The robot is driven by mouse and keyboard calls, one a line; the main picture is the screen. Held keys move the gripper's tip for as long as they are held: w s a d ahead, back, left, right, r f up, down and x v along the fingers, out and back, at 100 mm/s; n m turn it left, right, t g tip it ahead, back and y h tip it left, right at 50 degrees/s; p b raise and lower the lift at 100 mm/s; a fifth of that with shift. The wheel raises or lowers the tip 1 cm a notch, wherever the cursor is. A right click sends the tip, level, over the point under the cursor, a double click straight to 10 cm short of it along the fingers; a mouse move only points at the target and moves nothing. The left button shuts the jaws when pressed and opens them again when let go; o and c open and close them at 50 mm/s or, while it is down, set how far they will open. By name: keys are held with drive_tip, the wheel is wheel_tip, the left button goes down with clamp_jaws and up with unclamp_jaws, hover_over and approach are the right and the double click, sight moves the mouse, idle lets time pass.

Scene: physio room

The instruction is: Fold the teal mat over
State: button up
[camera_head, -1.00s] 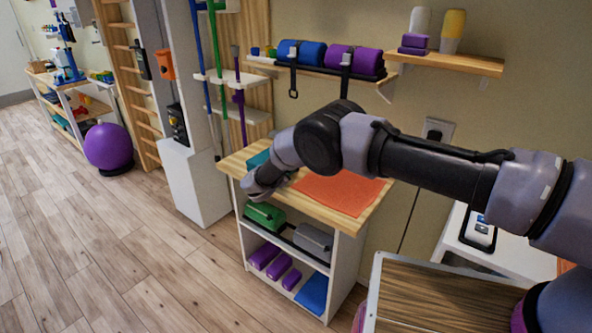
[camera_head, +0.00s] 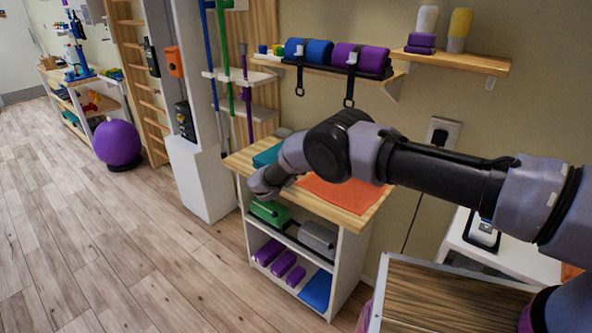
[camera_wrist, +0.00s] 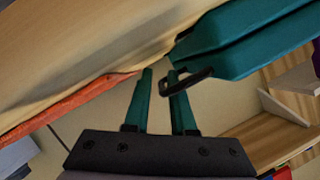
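The teal mat (camera_wrist: 250,42) shows in the wrist view as two thick layers, one on the other, at the upper right. A dark handle loop (camera_wrist: 187,84) sticks out from its near edge. My gripper (camera_wrist: 161,85) is open, its two teal fingers apart. The loop's left end shows in the gap between the fingertips, across the right finger; I cannot tell whether they touch. In the head view the teal mat (camera_head: 268,155) lies at the left back of the wooden table top, partly hidden by my arm, and the fingers are hidden.
An orange mat (camera_head: 345,196) lies flat on the table top (camera_head: 357,222), right of the teal mat. Shelves below hold green, grey and purple blocks. A wall shelf (camera_head: 400,80) with blue and purple rolls is above. Open floor (camera_head: 120,240) lies to the left.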

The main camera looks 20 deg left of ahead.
drive_tip(key=d+v, duration=0.1)
drive_tip(key=v, duration=0.9)
drive_tip(key=shift+s+a, duration=0.4)
drive_tip(key=shift+a, duration=0.15)
drive_tip(key=shift+r, duration=0.1)
